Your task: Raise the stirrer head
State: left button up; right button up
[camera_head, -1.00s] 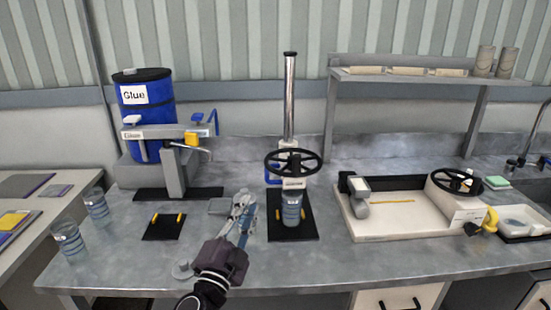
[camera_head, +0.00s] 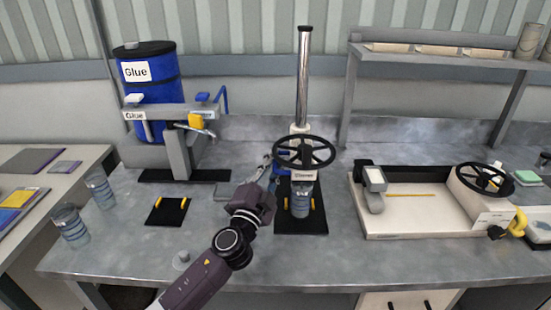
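The stirrer stands in the middle of the bench, with a tall chrome column (camera_head: 303,80), a black handwheel (camera_head: 304,152) and a labelled stirrer head (camera_head: 303,175). The head sits low, right over a clear cup with blue bands (camera_head: 301,203) on the black base plate (camera_head: 302,226). A blue part (camera_head: 275,183) shows on the stirrer's left side. My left gripper (camera_head: 266,165) is at the left of the handwheel, close to this blue part. My wrist partly hides the fingers, so contact and opening cannot be told. My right gripper is out of view.
A blue glue drum (camera_head: 150,95) and glue dispenser (camera_head: 180,145) stand at left. Two cups (camera_head: 70,225) are at the bench's left end. A white tray machine (camera_head: 420,222) is at right, below a shelf (camera_head: 440,58).

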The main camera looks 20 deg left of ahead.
pick_arm(q)
jog(key=shift+w, duration=0.2)
grip_shut()
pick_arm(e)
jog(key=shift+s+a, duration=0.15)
